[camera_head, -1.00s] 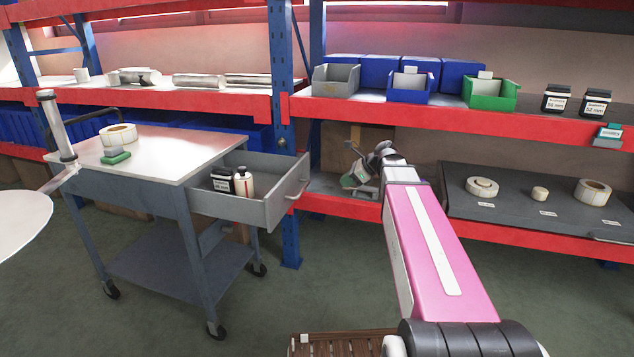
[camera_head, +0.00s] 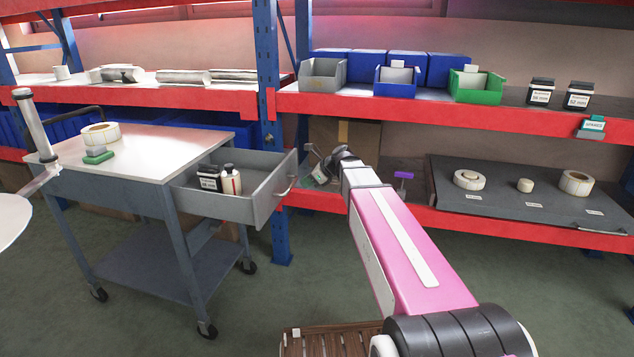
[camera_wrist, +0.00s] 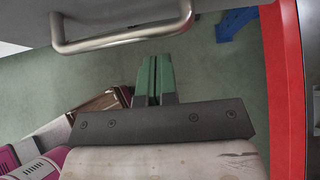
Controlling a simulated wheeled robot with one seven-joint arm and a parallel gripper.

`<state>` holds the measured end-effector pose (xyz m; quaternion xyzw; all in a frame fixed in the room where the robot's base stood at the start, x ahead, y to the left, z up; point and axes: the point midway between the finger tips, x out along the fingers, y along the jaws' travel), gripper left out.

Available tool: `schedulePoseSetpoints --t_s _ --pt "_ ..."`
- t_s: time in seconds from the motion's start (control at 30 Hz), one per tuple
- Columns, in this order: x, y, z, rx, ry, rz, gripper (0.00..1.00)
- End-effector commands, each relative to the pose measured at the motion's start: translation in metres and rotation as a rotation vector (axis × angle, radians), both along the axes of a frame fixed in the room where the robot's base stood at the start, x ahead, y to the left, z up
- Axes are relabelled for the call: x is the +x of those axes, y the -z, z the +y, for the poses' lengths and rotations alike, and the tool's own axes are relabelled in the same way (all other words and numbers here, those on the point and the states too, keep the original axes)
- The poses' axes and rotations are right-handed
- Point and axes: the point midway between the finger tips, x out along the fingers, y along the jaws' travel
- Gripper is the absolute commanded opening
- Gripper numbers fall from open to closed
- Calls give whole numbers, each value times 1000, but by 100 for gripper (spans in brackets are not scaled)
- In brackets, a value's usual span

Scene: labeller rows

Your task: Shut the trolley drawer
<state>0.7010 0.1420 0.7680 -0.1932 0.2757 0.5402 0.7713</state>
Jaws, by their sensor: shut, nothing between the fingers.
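The trolley drawer (camera_head: 228,207) is grey and stands pulled out from the right side of the trolley (camera_head: 122,178) in the head view. A black-labelled bottle (camera_head: 209,178) and a white bottle (camera_head: 231,180) stand inside it. The drawer's bar handle (camera_head: 285,187) faces right; in the wrist view the handle (camera_wrist: 125,36) crosses the top left. My gripper (camera_wrist: 154,60) has its green fingers together and empty, just below the handle in the wrist view and apart from it.
A rack with red beams (camera_head: 400,110) and a blue upright (camera_head: 270,130) stands close behind the drawer. A red beam (camera_wrist: 285,90) runs along the wrist view's right side. A tape roll (camera_head: 100,135) lies on the trolley top. Open floor lies in front.

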Motion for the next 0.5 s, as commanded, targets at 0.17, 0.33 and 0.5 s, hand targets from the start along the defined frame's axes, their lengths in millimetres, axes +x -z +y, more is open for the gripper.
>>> schedulePoseSetpoints --t_s 0.17,0.33,0.5 --pt "4 -2 11 -1 -1 0 0" --pt "4 -3 12 -1 0 0 0" --pt "4 -3 12 -1 0 0 0"
